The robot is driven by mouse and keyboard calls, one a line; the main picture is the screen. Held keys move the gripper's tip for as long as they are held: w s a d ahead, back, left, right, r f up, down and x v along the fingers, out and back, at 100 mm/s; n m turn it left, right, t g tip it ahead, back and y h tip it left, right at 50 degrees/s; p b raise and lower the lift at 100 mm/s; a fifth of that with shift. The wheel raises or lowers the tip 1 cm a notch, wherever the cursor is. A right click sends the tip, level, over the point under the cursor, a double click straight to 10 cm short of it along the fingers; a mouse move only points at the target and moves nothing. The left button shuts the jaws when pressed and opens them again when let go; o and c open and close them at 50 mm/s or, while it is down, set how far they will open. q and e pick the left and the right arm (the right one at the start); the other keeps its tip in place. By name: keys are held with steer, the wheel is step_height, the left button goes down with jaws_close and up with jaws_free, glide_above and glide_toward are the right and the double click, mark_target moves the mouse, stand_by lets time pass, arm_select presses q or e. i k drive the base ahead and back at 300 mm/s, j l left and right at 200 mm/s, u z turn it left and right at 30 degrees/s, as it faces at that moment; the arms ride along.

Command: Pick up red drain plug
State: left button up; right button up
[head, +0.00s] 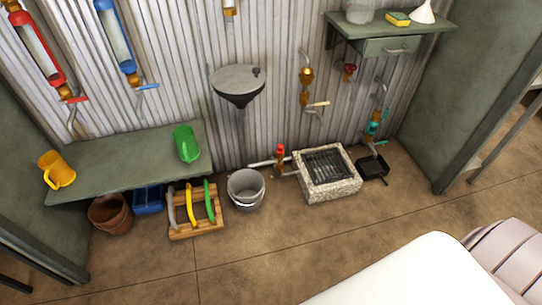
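A small red item (349,70) is at the corrugated wall, under the right shelf; it may be the red drain plug, but it is too small to tell. Another red piece (280,152) stands upright on a low pipe beside the stone floor drain (327,192), and looks more like a valve handle. The drain has a dark grate. A grey basin (238,77) on the wall has a small dark knob (257,72) on its rim. Neither of my grippers is in view.
A green bench (110,160) on the left bears a yellow jug (57,170) and a green scoop (186,144). A metal bucket (246,189), a wooden rack (195,226) and a black pan (372,167) stand on the floor. The shelf (420,31) has a drawer.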

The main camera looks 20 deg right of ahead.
mark_target(280, 150)
steer(key=i+l, duration=0.2)
steer(key=i, duration=0.25)
steer(key=i+l, duration=0.2)
steer(key=i, duration=0.25)
steer(key=i+l+u, duration=0.1)
steer(key=i, duration=0.35)
steer(key=i+l, duration=0.05)
